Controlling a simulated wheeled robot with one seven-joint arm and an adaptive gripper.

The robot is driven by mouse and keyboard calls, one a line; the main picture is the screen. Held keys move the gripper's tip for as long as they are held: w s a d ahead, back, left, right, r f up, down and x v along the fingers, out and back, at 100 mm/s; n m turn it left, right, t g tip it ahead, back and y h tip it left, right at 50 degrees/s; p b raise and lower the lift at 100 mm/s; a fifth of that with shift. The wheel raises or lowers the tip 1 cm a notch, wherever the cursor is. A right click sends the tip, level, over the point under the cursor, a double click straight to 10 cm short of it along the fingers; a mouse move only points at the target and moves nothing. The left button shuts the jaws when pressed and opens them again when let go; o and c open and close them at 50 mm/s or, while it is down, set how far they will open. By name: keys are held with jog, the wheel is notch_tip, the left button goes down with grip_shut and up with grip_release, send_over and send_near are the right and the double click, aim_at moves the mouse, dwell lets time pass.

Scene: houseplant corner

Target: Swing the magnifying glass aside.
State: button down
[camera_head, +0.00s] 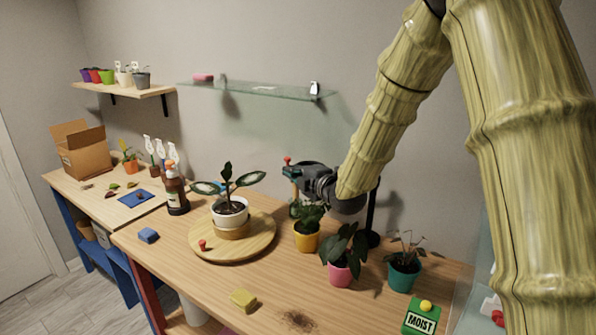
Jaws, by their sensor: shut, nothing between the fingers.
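My gripper (291,172) is above the yellow pot, near the wall behind the table. Its fingers look closed, with nothing clearly held between them. A small red knob (287,160) shows right at the fingertips; I cannot tell whether they touch. A black upright post (373,213) stands on the table behind my wrist, its upper part hidden by my arm. It may be the magnifying glass's stand. I cannot make out the lens clearly; my wrist and arm cover that area.
A plant in a white pot stands on a round wooden board (263,243). Yellow (306,238), pink (341,274) and teal (404,276) potted plants stand close below my wrist. A brown bottle (176,194) is left. A glass shelf (255,90) hangs above. The front table is mostly clear.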

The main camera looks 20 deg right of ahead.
jog(key=w+f+p, duration=0.1)
jog(key=w+p, duration=0.2)
jog(key=w, duration=0.6)
jog(key=shift+w+d+f, duration=0.15)
jog(key=shift+f, duration=0.05)
